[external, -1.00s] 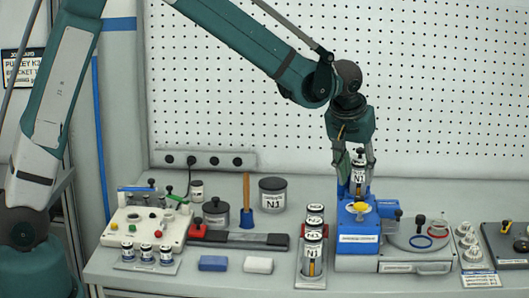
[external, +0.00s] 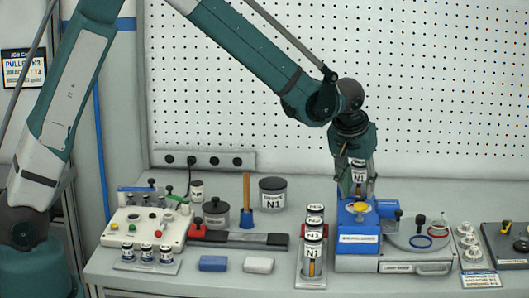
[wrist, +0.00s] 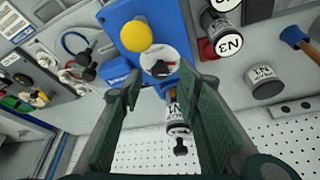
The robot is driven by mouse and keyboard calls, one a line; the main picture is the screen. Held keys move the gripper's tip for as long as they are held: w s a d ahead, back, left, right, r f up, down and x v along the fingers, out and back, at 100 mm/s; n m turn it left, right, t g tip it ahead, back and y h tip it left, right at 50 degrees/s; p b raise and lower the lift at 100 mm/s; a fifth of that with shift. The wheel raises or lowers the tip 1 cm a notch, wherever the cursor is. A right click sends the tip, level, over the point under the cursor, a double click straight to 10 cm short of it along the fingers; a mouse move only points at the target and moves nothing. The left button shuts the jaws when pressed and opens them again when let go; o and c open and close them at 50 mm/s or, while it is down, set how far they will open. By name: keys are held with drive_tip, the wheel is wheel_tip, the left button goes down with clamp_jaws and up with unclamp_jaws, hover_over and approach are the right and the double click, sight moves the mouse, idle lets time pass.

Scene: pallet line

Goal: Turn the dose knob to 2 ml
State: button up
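The blue dispenser (external: 358,226) stands on the bench, with a yellow round button (external: 359,209) on top. In the wrist view the dose knob (wrist: 160,69) is black on a pale round dial (wrist: 149,58), beside the yellow button (wrist: 137,36). The dial's marks are too small to read. My gripper (wrist: 159,80) is open, its two green fingers apart on either side of the knob. I cannot tell whether they touch it. In the external view my gripper (external: 358,190) points down over the dispenser, and the knob is not clear there.
A bottle labelled N1 (external: 357,172) is upright at the dispenser, between my fingers in the picture. A rack of labelled bottles (external: 312,273) stands left. A grey device (external: 416,250) with red and blue rings stands close right.

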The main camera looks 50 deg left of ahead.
drive_tip(key=shift+x, duration=1.35)
drive_tip(key=shift+c, duration=0.4)
drive_tip(key=c, duration=0.8)
